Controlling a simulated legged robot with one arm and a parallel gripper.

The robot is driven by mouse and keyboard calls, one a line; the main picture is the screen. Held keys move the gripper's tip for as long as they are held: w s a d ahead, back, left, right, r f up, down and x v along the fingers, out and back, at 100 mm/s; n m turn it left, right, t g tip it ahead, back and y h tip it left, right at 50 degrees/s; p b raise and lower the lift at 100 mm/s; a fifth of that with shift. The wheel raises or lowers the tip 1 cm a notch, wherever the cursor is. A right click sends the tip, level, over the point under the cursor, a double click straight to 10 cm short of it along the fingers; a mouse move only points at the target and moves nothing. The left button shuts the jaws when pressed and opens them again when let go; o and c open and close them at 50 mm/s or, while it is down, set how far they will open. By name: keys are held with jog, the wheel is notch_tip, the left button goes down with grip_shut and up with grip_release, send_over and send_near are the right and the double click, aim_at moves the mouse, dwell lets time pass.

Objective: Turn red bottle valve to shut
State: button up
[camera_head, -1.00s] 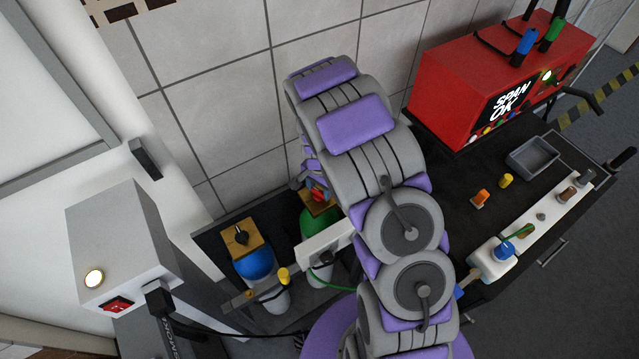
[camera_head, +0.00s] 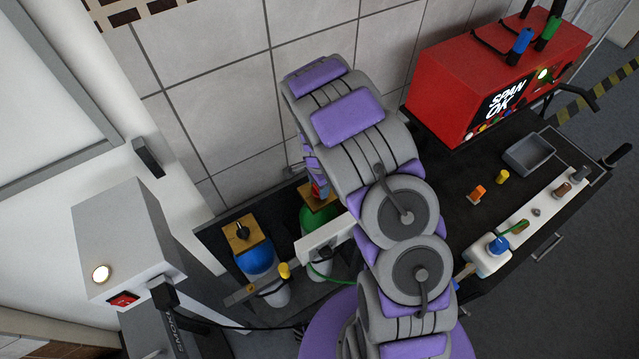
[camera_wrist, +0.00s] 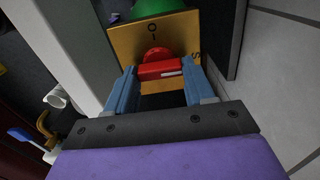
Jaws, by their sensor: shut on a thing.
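The red valve knob (camera_wrist: 157,66) sits on a yellow-brown plate (camera_wrist: 124,44) with O and S letters, at the green bottle (camera_wrist: 158,8). My gripper (camera_wrist: 159,78) has its two blue fingers on either side of the knob and is shut on it. The knob's grip bar lies roughly across the wrist view, between the fingertips. In the head view the green bottle (camera_head: 315,218) stands behind my arm, which hides most of its valve and my gripper.
A blue bottle (camera_head: 256,262) with a black valve knob (camera_head: 242,232) stands left of the green one. A white bar (camera_head: 323,240) crosses in front of the green bottle. A grey box (camera_head: 120,235) is at left. A red machine (camera_head: 470,85) stands on the black bench at right.

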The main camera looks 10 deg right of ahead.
jog(key=o, duration=0.7)
jog(key=shift+c, duration=0.2)
jog(key=o, duration=0.4)
jog(key=shift+a, duration=0.25)
jog(key=shift+d+r, duration=0.1)
jog(key=shift+r, duration=0.25)
notch_tip(320, 180, up, 17)
jog(key=shift+w+f+p, duration=0.1)
jog(key=shift+f+p, duration=0.1)
jog(key=shift+p, duration=0.15)
